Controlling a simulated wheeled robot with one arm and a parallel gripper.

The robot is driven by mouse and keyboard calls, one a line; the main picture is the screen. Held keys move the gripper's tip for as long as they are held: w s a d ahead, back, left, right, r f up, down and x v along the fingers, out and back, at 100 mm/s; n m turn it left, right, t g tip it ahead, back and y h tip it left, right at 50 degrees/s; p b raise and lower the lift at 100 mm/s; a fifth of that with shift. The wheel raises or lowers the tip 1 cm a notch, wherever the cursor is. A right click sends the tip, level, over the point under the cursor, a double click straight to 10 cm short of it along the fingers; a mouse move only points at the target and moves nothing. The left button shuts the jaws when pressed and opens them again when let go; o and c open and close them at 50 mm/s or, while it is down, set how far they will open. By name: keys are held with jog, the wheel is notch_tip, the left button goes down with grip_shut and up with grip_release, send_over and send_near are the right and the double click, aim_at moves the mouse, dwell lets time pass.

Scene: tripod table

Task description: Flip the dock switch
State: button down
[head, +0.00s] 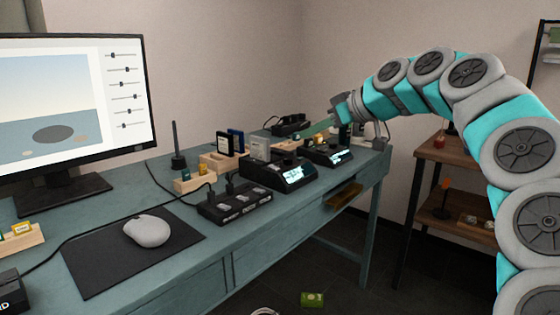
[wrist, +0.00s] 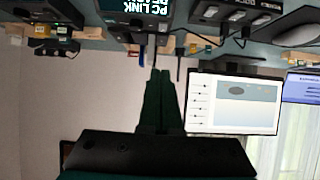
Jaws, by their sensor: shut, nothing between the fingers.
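Two black dock-like units with lit displays stand on the blue-green desk (head: 215,240) in the head view: a nearer unit (head: 278,174) and a farther unit (head: 328,153). In the wrist view, which is upside down, one black unit (wrist: 137,14) shows the words "PC LINK" at the top edge. Which unit carries the dock switch, and how it is set, I cannot tell. My gripper (head: 303,137) reaches in from the right with its green fingers over the desk's far part, near the units. In the wrist view my gripper (wrist: 157,74) is shut and empty; contact is unclear.
A flat black box (head: 235,203) with cables lies in front of the units. Wooden holders (head: 195,181) with cartridges and a black upright rod (head: 177,145) stand left of them. The mouse (head: 147,230) and monitor (head: 75,105) are farther left. A wooden shelf (head: 450,152) stands at right.

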send_over(279, 168)
jog(key=f, duration=0.5)
jog(key=shift+s+d+f+p, duration=0.15)
jog(key=shift+s+d+p, duration=0.1)
jog(key=shift+s+p, duration=0.15)
notch_tip(279, 168, down, 3)
jog(key=shift+w+a, duration=0.15)
jog(key=shift+w+f, duration=0.1)
jog(key=shift+f, duration=0.2)
jog(key=shift+a+f+g+h, duration=0.2)
jog(key=shift+f+g+h, duration=0.05)
jog(key=shift+g+h, duration=0.05)
jog(key=shift+r+p, duration=0.15)
jog(key=shift+p, duration=0.2)
